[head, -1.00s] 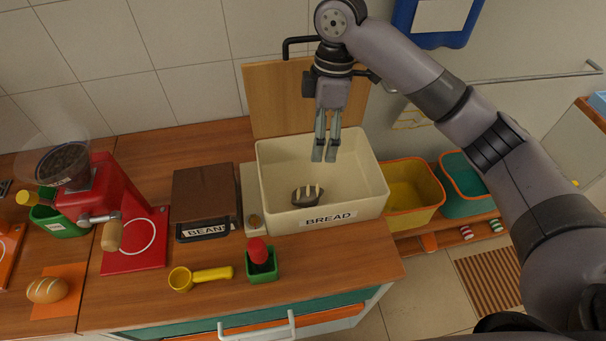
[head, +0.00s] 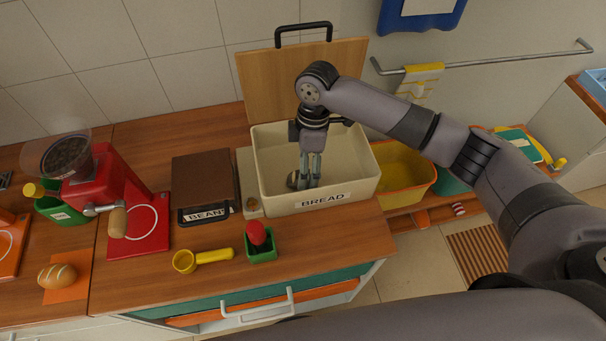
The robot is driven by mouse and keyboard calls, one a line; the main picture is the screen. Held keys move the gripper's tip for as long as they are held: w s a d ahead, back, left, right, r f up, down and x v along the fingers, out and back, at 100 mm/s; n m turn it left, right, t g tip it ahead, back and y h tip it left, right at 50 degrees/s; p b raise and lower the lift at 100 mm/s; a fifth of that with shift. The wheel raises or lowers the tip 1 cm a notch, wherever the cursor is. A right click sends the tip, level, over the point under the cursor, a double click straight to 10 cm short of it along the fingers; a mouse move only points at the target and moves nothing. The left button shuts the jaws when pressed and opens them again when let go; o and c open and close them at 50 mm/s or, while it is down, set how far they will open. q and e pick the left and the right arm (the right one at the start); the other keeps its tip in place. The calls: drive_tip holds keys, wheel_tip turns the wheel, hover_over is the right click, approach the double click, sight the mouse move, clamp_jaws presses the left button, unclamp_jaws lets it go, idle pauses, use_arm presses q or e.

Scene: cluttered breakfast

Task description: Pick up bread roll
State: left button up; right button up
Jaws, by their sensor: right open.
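My right gripper (head: 309,183) reaches down inside the cream bin labelled BREAD (head: 335,204), its fingers pointing at the bin floor. A dark bread roll with pale score marks (head: 291,180) lies on the bin floor, mostly hidden behind the fingers. The fingers are beside or over the roll; I cannot tell whether they touch it. The right gripper is open. Another bread roll, golden brown with pale scores (head: 57,276), lies on an orange mat (head: 83,266) at the far left of the counter. My left gripper is not in view.
The bin's wooden lid (head: 268,88) stands upright behind it. Left of the bin are a brown BEANS box (head: 203,180) and a red grinder (head: 101,184). In front are a yellow scoop (head: 203,258) and a green holder (head: 261,252). A yellow bin (head: 399,172) is on the right.

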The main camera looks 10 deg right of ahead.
drive_tip(key=shift+s+a+f+p, duration=0.1)
drive_tip(key=shift+a+f+p, duration=0.1)
drive_tip(key=shift+f, duration=0.65)
drive_tip(key=shift+s+a+f+p, duration=0.1)
drive_tip(key=shift+a+f+p, duration=0.05)
drive_tip(key=shift+f, duration=0.7)
drive_tip(key=c, duration=1.3)
